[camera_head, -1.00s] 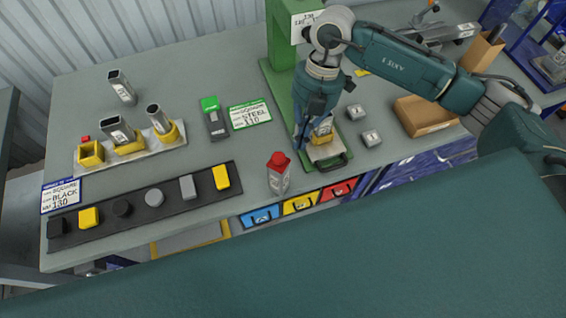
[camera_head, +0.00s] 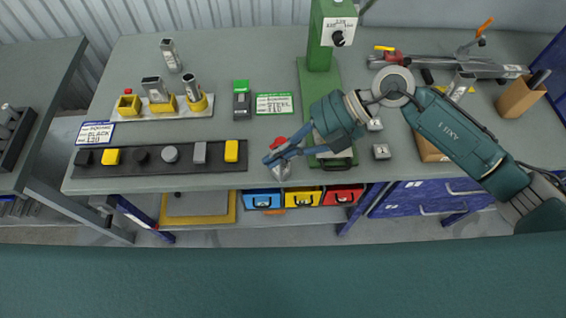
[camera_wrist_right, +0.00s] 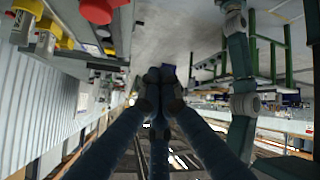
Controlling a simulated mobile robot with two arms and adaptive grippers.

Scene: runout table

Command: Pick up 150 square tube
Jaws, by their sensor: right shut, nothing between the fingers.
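Several metal tubes show in the head view; I cannot read which is 150. An open-ended square-looking tube (camera_head: 170,54) stands alone at the back left. A rectangular tube (camera_head: 155,90) stands in the middle yellow socket of a light rack (camera_head: 180,113). A round-looking tube (camera_head: 193,88) stands in the right socket; the left socket (camera_head: 128,104) is empty. My left gripper is out of view.
A green press (camera_head: 322,55) stands behind my right arm. A black strip (camera_head: 215,167) with several end caps lies along the front edge. A green-and-dark marker-like object (camera_head: 242,100) and a label card (camera_head: 275,104) lie mid-table. A cardboard box (camera_head: 432,148) sits right.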

